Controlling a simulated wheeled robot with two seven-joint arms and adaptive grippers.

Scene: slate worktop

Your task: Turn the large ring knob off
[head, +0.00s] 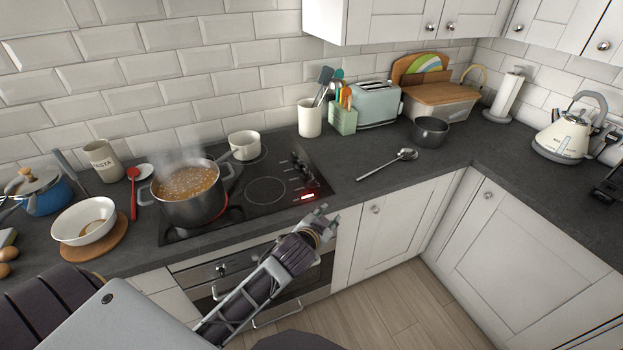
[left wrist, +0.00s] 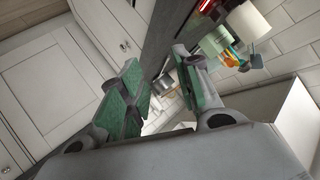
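The black hob (head: 228,210) has a column of small dark knobs (head: 300,165) along its right side. I cannot tell which is the large ring knob or how it is turned. A red display (head: 308,196) glows in front of the knobs. A steaming pot (head: 188,205) of brown liquid stands on the front left ring, whose edge glows red. My left gripper (head: 326,222) is near the worktop's front edge, in front of the display and apart from the knobs. In the left wrist view its green-padded fingers (left wrist: 160,88) are spread with nothing held. My right gripper is not in view.
A white pan (head: 244,146) stands on a back ring; the front right ring is bare. A spoon (head: 388,165) and a dark bowl (head: 429,131) lie to the right. A utensil pot (head: 310,118) stands behind the hob.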

